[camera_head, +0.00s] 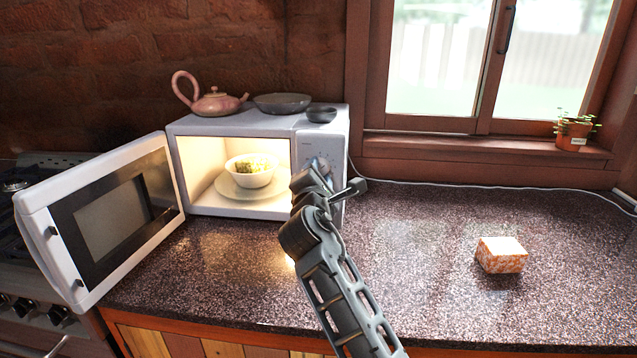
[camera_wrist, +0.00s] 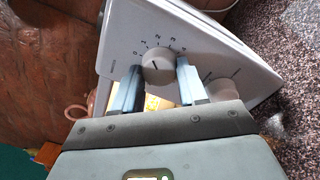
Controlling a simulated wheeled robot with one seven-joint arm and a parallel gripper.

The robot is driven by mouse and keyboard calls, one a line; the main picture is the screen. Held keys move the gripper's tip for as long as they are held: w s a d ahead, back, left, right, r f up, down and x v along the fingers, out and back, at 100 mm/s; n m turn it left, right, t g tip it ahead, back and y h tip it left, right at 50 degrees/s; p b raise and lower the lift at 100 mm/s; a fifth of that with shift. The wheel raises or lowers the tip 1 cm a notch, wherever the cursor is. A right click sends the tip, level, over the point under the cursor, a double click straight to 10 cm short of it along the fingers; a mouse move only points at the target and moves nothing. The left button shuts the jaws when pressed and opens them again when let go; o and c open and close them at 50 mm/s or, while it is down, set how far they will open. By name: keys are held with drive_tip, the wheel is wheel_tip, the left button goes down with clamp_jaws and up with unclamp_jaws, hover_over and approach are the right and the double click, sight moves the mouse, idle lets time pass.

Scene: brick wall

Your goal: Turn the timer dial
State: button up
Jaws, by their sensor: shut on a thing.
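The microwave (camera_head: 230,125) stands on the counter with its door (camera_head: 110,215) swung wide open to the left. Its timer dial (camera_wrist: 158,66) is a round grey knob on the control panel, with printed numbers around it. In the wrist view my gripper (camera_wrist: 157,85) has one finger on each side of the dial, shut on it. In the head view my gripper (camera_head: 318,172) is at the control panel and hides much of it. A second knob (camera_wrist: 222,90) sits beside the dial in the wrist view, partly hidden by my gripper.
A bowl of food (camera_head: 250,178) sits on a plate inside the lit microwave. A pink teapot (camera_head: 210,101), a grey dish (camera_head: 282,103) and a small dark bowl (camera_head: 321,115) stand on top. A patterned block (camera_head: 501,255) lies on the right counter, otherwise mostly clear.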

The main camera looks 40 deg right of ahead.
drive_tip(key=shift+m+g+b, duration=0.35)
drive_tip(key=shift+m+b, duration=6.1)
drive_tip(key=shift+m, duration=2.05)
drive_tip(key=shift+m+g+b, duration=0.35)
drive_tip(key=shift+m+b, duration=6.1)
drive_tip(key=shift+m, duration=2.05)
drive_tip(key=o, duration=1)
drive_tip(key=shift+r, duration=0.1)
drive_tip(key=shift+o, duration=0.2)
